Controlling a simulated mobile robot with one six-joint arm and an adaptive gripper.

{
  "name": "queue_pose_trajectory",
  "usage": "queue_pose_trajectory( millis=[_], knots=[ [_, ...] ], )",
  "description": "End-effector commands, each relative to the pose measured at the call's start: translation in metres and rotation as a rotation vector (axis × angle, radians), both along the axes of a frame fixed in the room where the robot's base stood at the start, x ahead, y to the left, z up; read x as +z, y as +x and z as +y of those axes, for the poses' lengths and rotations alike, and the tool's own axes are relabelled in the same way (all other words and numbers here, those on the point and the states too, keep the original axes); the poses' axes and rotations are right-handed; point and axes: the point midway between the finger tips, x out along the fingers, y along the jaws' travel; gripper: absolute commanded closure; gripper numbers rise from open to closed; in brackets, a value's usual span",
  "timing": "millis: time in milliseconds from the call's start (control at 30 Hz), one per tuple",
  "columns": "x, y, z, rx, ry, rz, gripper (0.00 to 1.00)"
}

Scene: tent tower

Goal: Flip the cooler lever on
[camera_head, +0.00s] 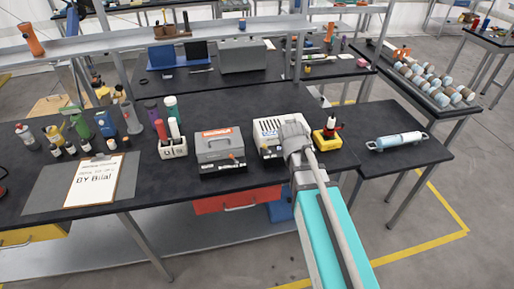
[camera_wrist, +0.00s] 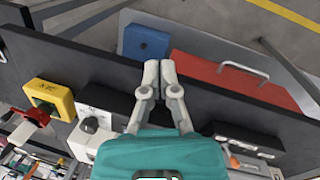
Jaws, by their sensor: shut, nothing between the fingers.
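A white vented box (camera_head: 268,128), which looks like the cooler, stands on the black table in the head view. My arm covers its right part. In the wrist view its white front panel (camera_wrist: 88,143) shows with a grey knob or lever (camera_wrist: 90,125) at the left of my gripper. I cannot tell which position it is in. My gripper (camera_wrist: 160,72) is shut and empty, its fingertips together over the table's front edge, apart from the knob. In the head view the wrist is in front of the box and the fingertips are not clear.
A red drawer (camera_head: 237,200) and a blue box (camera_wrist: 145,42) are below the table edge.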

Motion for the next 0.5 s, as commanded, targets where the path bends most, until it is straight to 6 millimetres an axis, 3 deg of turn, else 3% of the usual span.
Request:
queue_pose_trajectory(
  millis=[100, 500],
  knots=[
    [0.003, 0.021, 0.022, 0.156, -0.052, 0.027, 1.00],
    [0.017, 0.068, 0.095, 0.651, -0.235, 0.145, 1.00]
  ],
)
